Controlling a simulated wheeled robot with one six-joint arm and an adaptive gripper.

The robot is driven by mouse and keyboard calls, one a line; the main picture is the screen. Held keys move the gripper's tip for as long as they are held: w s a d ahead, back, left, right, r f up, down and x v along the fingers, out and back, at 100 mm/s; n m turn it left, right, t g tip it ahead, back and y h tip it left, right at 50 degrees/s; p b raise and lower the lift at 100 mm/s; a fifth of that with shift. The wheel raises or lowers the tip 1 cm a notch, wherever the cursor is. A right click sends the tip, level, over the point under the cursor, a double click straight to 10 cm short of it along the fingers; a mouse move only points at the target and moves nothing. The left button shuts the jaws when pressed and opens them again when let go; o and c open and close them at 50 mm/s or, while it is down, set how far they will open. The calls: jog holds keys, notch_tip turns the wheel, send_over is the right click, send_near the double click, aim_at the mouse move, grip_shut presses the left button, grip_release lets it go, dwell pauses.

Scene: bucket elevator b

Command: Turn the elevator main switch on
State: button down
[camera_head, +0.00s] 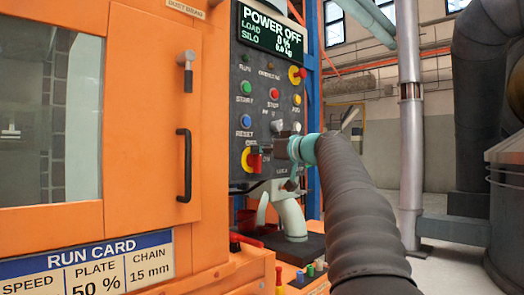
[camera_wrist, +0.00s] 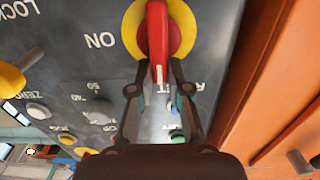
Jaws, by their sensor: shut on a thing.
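The main switch (camera_head: 251,160) is a red handle on a yellow disc, low on the dark control panel in the head view. In the wrist view the red handle (camera_wrist: 157,30) points down toward my gripper, with a white mark near its end. An upside-down "ON" label is to the left of the yellow disc (camera_wrist: 181,30). My gripper (camera_wrist: 159,68) has a finger on each side of the handle's end and is shut on it. In the head view my gripper (camera_head: 270,154) partly hides the switch. The display (camera_head: 271,28) reads "POWER OFF".
Several coloured buttons and a second yellow-red knob (camera_head: 297,76) sit on the panel above the switch. The orange cabinet door (camera_head: 152,110) with a black handle (camera_head: 184,165) stands to the left.

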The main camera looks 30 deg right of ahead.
aim_at(267, 160)
jog(key=shift+w+d+m, duration=0.1)
jog(key=shift+m, duration=0.2)
jog(key=m+p, duration=0.1)
jog(key=m, duration=0.3)
jog(key=d+f+m+p, duration=0.1)
jog(key=m, duration=0.3)
jog(key=d+m+p, duration=0.1)
jog(key=m, duration=0.3)
jog(key=shift+w+f+m+p, duration=0.3)
jog(key=shift+w+f+p, duration=0.05)
jog(key=shift+w, duration=0.05)
jog(key=shift+d+f+m+p, duration=0.1)
jog(key=shift+f+m+p, duration=0.25)
jog(key=shift+m, duration=0.75)
jog(key=shift+f+m+p, duration=0.2)
jog(key=shift+m+p, duration=0.2)
jog(key=shift+m, duration=0.7)
jog(key=c, duration=1.1)
grip_release()
jog(key=shift+w, duration=0.15)
